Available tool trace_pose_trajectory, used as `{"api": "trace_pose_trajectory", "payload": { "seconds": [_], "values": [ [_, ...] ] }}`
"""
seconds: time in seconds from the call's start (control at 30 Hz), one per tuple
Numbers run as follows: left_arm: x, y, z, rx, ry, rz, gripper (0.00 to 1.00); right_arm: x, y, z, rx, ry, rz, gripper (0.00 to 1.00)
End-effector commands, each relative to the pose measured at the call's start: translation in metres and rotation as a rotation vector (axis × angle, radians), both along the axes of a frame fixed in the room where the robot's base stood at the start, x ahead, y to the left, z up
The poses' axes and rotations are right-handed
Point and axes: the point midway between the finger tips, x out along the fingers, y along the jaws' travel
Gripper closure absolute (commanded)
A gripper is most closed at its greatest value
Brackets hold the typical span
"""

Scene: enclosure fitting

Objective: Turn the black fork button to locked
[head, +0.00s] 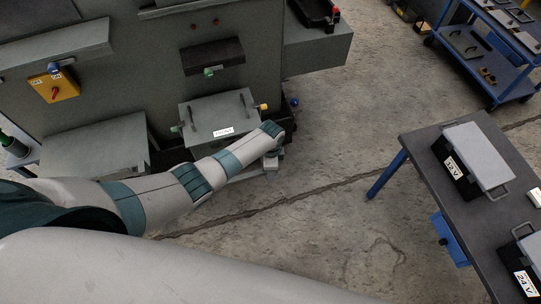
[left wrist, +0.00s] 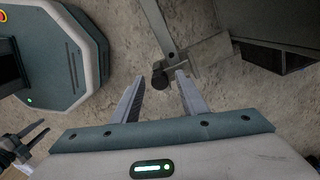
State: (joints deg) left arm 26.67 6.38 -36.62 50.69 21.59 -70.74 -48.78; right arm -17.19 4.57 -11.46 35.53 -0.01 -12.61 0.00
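In the left wrist view a small dark round knob (left wrist: 159,75), which looks like the black fork button, sits at the end of a grey bar (left wrist: 158,28). My left gripper (left wrist: 160,80) is open, with its fingertips on either side of the knob and a gap showing at each. I cannot tell how far the knob lies beyond the fingertips, nor how it is turned. In the head view my left gripper (head: 271,163) is low in front of the cabinet, mostly hidden by my wrist. My right gripper (left wrist: 27,142) shows at the left wrist view's edge with fingers apart.
The grey cabinet (head: 130,75) has a labelled panel with handles (head: 217,108) just behind my left forearm. A table (head: 425,145) with labelled battery boxes (head: 480,155) stands at right, and a blue cart (head: 480,60) behind it. The concrete floor between is clear.

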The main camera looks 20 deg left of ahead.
Motion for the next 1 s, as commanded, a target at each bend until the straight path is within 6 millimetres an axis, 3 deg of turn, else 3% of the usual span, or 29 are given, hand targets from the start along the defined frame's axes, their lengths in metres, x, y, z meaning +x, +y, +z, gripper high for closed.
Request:
{"api": "trace_pose_trajectory", "payload": {
  "seconds": [0.37, 1.0],
  "values": [
    [0.001, 0.000, 0.037, -0.002, -0.004, -0.001, 0.60, 0.000, 0.000, 0.004, 0.000, 0.000, 0.000, 0.63],
    [0.001, 0.001, 0.144, 0.000, -0.004, 0.000, 0.60, 0.000, 0.000, -0.005, 0.000, 0.000, 0.000, 0.63]
  ]
}}
